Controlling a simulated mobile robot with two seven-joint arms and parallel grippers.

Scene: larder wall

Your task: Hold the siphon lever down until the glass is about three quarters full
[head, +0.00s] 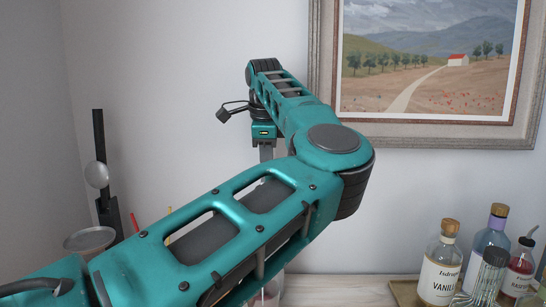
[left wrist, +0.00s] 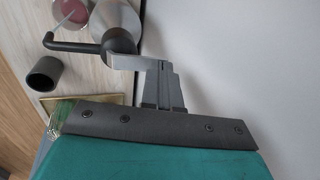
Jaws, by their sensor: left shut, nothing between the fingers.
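In the left wrist view, the siphon (left wrist: 117,22) is a grey body with a dark bent spout (left wrist: 75,46). A flat grey lever (left wrist: 132,62) sticks out from it towards my left gripper (left wrist: 163,66). The shut, empty fingertips are at the lever's outer end; I cannot tell if they press on it. A glass (left wrist: 70,12) with dark red contents shows at the top edge, seen from above, so its level is unclear. In the head view, my left gripper (head: 266,153) points down behind my arm, which hides the siphon and most of the glass (head: 268,292). My right gripper is not in view.
Bottles, including a vanilla one (head: 440,268), stand in a tray at the right of the counter (head: 335,290). A dark cup (left wrist: 44,73) stands near the siphon. A stand with a round pan (head: 90,239) is at the left. A framed picture (head: 430,128) hangs behind.

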